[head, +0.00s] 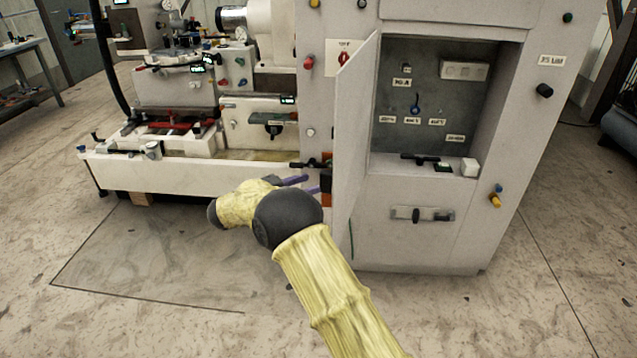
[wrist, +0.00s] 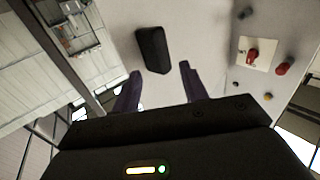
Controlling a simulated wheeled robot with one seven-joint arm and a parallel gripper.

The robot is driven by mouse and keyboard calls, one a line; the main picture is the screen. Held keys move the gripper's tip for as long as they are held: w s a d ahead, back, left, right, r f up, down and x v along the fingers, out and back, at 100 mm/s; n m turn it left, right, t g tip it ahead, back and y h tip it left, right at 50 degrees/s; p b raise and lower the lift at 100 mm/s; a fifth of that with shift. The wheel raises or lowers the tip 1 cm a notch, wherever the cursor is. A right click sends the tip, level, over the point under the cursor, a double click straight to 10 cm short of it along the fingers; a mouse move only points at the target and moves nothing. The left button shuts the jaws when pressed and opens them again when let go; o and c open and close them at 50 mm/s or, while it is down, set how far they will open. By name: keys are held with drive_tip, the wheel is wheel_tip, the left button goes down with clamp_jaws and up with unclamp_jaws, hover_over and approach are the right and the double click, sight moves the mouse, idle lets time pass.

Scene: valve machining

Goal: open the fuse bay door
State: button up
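The fuse bay door (head: 354,130) is a pale grey panel standing swung out at the left side of the recessed fuse bay (head: 425,115), whose labelled inside is exposed. In the wrist view, a black handle (wrist: 153,50) sits on a pale panel (wrist: 185,25) that looks like the door's outer face. My gripper (head: 306,184) has purple fingers and is left of the door in the head view. In the wrist view my gripper (wrist: 160,70) is open and empty. The handle shows just beyond the fingertips, apart from them.
The machine bed (head: 190,172) lies left of my gripper. A lower panel with a latch (head: 422,214) is below the bay, and a yellow knob (head: 495,200) is to its right. The floor in front is clear.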

drive_tip(key=v, duration=1.2)
drive_tip(key=shift+f+b, duration=0.2)
drive_tip(key=shift+b, duration=0.15)
